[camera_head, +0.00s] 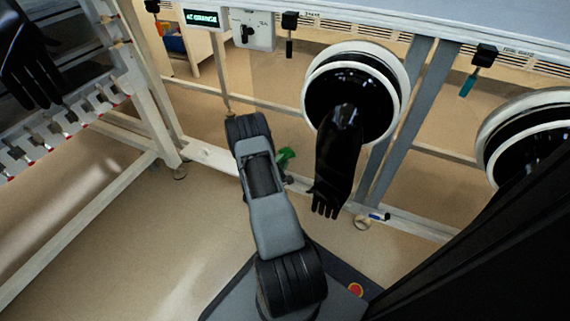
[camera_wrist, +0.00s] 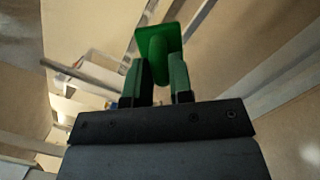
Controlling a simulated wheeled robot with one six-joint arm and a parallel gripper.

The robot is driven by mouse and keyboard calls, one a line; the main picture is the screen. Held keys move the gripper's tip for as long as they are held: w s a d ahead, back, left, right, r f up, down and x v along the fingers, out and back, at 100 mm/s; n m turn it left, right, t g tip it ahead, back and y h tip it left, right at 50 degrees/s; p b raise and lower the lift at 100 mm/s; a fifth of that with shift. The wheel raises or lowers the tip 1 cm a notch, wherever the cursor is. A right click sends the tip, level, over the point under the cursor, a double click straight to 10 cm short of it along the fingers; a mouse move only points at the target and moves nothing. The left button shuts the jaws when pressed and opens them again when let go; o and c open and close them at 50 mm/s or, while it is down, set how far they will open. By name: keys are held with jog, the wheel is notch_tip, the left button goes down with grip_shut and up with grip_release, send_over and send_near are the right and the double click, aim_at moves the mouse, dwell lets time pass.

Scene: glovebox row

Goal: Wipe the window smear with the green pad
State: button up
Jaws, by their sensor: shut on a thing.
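The green pad (camera_wrist: 172,38) shows in the wrist view, with its handle between the two fingers of my gripper (camera_wrist: 162,82). My gripper is shut on this handle, and the pad's flat plate is beyond the fingertips. In the head view a small part of the green pad (camera_head: 285,155) shows just right of my arm, below and left of a black glove port. My gripper is mostly hidden behind my arm there. I see no window smear in either view.
A glove port (camera_head: 352,90) with a hanging black glove (camera_head: 337,160) is close to the right of my arm. Another port (camera_head: 530,140) is at the far right. A rack with a black glove (camera_head: 28,65) stands left. Frame legs and a low rail cross behind my arm.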

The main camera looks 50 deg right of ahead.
jog(key=shift+w+a+b, duration=0.25)
jog(key=shift+w, duration=0.65)
jog(key=shift+w+a+b, duration=0.2)
jog(key=shift+w+a, duration=0.05)
jog(key=shift+w, duration=0.65)
jog(key=shift+d+r+p, duration=0.1)
jog(key=shift+r+p, duration=0.4)
jog(key=shift+r, duration=0.35)
jog(key=s+d, duration=0.1)
jog(key=s, duration=0.6)
jog(key=shift+s+d+p, duration=0.3)
jog(key=shift+s+p, duration=0.05)
jog(key=shift+p, duration=0.1)
jog(key=shift+a+f, duration=0.1)
jog(key=shift+s+a, duration=0.25)
jog(key=shift+a, duration=0.7)
jog(key=shift+s+a, duration=0.25)
jog(key=shift+a, duration=0.7)
jog(key=shift+s+a, duration=0.25)
jog(key=shift+a, duration=0.7)
jog(key=shift+a, duration=0.1)
jog(key=shift+s+a, duration=0.2)
jog(key=shift+a, duration=0.5)
jog(key=shift+s+a, duration=0.15)
jog(key=shift+a, duration=0.5)
